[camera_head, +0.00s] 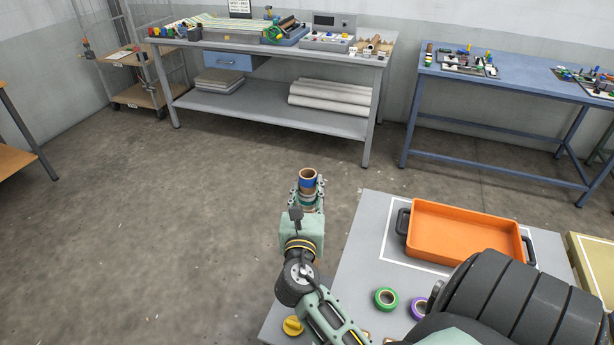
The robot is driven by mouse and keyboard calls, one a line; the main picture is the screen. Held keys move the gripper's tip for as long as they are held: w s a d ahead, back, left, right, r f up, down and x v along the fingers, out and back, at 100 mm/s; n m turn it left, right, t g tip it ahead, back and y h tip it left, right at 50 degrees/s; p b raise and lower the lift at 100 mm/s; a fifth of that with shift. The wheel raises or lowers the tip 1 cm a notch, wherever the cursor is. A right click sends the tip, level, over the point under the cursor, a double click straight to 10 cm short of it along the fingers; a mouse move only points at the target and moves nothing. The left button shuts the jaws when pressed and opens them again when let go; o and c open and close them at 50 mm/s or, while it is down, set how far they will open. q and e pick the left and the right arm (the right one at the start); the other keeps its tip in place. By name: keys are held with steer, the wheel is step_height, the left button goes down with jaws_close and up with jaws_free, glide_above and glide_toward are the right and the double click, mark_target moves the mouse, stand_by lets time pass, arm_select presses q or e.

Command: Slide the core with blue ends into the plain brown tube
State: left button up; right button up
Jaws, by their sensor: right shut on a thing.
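My right gripper (307,194) is held out past the left edge of the grey table. It is shut on an upright brown core (308,174) with a blue band near its open top. The gripper hides much of the core's lower part, so I cannot see its other end. Several small brown tubes (375,47) lie at the right end of the far grey bench; I cannot tell whether the plain brown tube is among them. My left gripper is not in view.
The grey table (365,245) carries an orange tray (463,236) with dark handles, a green ring (386,299), a purple ring (418,308) and a yellow knob-like piece (293,326). A blue bench (505,84) stands back right.

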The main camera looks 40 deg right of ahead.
mark_target(307, 202)
steer(key=shift+f+b, duration=0.9)
steer(key=shift+f, duration=0.6)
steer(key=o, duration=1.3)
steer(key=shift+c, duration=0.2)
steer(key=shift+r, duration=0.15)
steer(key=shift+r+p, duration=2.45)
steer(key=shift+p, duration=0.35)
steer(key=shift+f, duration=0.1)
